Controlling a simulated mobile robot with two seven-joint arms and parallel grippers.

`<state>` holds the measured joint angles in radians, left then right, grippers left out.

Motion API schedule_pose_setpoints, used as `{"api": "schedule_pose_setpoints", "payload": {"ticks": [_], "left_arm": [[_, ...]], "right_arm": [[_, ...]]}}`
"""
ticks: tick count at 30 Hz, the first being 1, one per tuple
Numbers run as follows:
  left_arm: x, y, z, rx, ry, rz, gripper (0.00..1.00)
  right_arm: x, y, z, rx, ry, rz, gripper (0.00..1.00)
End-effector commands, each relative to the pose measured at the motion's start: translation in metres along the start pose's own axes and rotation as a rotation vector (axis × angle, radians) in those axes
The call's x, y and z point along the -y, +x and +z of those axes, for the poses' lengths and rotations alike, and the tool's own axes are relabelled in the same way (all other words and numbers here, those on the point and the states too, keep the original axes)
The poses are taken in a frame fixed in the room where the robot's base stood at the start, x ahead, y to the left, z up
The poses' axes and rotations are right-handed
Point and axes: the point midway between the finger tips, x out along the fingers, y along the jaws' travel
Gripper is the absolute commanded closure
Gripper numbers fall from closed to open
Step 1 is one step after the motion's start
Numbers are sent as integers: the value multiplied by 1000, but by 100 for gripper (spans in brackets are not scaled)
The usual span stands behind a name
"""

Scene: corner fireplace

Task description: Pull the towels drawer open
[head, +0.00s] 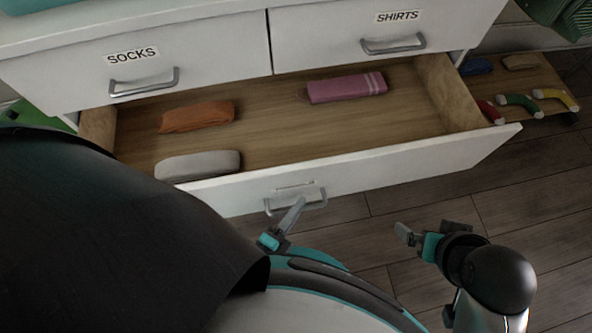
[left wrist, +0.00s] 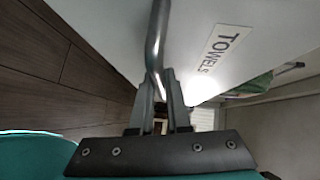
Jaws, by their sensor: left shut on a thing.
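The towels drawer (head: 400,163) is the wide white drawer below the two upper ones, and it stands well pulled out. Its wooden inside (head: 270,130) shows from above. The TOWELS label (left wrist: 222,48) reads clearly in the left wrist view. Its metal bar handle (head: 318,204) is on the front; it also shows in the left wrist view (left wrist: 154,38). My left gripper (head: 297,205) is shut on this handle, with the bar between its fingers. My right gripper (head: 412,238) is at the right over the floor, apart from the drawer; its finger gap is unclear.
An orange folded cloth (head: 198,116), a pale grey one (head: 198,165) and a pink one (head: 347,87) lie in the drawer. The SOCKS drawer (head: 60,75) and SHIRTS drawer (head: 330,40) above are shut. A low wooden shelf (head: 535,80) with coloured items stands right. Wooden floor (head: 550,190) is clear.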

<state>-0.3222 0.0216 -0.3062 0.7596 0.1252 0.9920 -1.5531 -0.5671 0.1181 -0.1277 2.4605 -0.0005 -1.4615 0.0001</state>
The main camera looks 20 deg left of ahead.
Motion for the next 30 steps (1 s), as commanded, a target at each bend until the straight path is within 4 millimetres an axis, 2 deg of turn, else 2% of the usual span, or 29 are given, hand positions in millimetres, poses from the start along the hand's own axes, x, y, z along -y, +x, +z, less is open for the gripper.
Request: {"api": "schedule_pose_setpoints", "payload": {"ticks": [7,19,20,21,27,30], "left_arm": [[-3,-10,-8,2,1,1,100],[-3,-11,-9,3,2,1,100],[-3,-11,-9,3,2,1,83],[-3,-11,-9,3,1,1,78],[-3,-10,-9,2,1,0,56],[-3,-10,-9,1,1,0,56]], "right_arm": [[0,-3,-3,-10,0,0,0],[0,-3,-2,-8,0,0,0],[0,-3,-2,-8,0,0,0],[0,-3,-2,-7,-1,0,0],[0,-2,-1,-4,-1,-1,0],[0,-2,-1,-4,-1,-1,0]]}}
